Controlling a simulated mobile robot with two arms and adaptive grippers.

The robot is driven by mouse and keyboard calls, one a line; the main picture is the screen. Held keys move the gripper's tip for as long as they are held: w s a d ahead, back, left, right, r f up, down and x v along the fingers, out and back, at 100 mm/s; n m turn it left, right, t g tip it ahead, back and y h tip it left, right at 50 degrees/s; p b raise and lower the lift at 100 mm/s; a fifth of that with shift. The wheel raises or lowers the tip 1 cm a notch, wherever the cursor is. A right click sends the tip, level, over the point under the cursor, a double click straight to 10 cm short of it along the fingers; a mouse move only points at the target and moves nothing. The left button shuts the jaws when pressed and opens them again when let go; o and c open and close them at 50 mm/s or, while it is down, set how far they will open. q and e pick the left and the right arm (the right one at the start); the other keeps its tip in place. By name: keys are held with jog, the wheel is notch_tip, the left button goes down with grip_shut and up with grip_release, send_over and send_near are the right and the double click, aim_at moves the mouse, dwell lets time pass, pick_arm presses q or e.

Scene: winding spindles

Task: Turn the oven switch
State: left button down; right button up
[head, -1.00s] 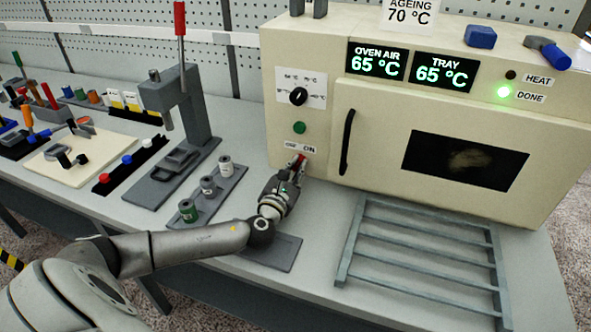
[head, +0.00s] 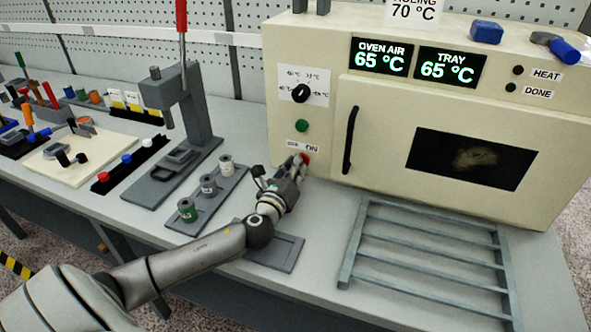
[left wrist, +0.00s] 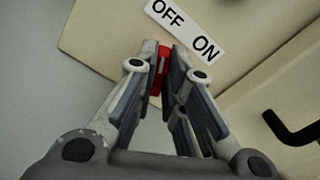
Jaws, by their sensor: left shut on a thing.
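The oven (head: 340,190) stands at the right of the bench in the head view. Its red switch (head: 305,158) sits low on the front, under an OFF/ON label (head: 302,147). My left gripper (head: 300,162) is at the switch. In the left wrist view, its fingers (left wrist: 162,75) are shut on the red switch (left wrist: 158,72), just below the label (left wrist: 187,30). The fingers hide much of the switch, and I cannot tell its exact setting. The HEAT lamp (head: 518,70) and DONE lamp (head: 510,87) are dark. My right gripper is not in view.
A black dial (head: 301,93) and green button (head: 302,126) are above the switch. The displays read 65 °C. A grey rack (head: 350,262) lies before the oven. Spools on a grey strip (head: 234,184) and a lever press (head: 195,110) stand to the left.

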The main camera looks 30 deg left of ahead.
pick_arm(q)
jog(key=shift+a+n, duration=0.1)
jog(key=shift+n, duration=0.8)
jog(key=c, duration=1.5)
grip_release()
jog(key=v, duration=1.2)
jog(key=shift+r, duration=0.15)
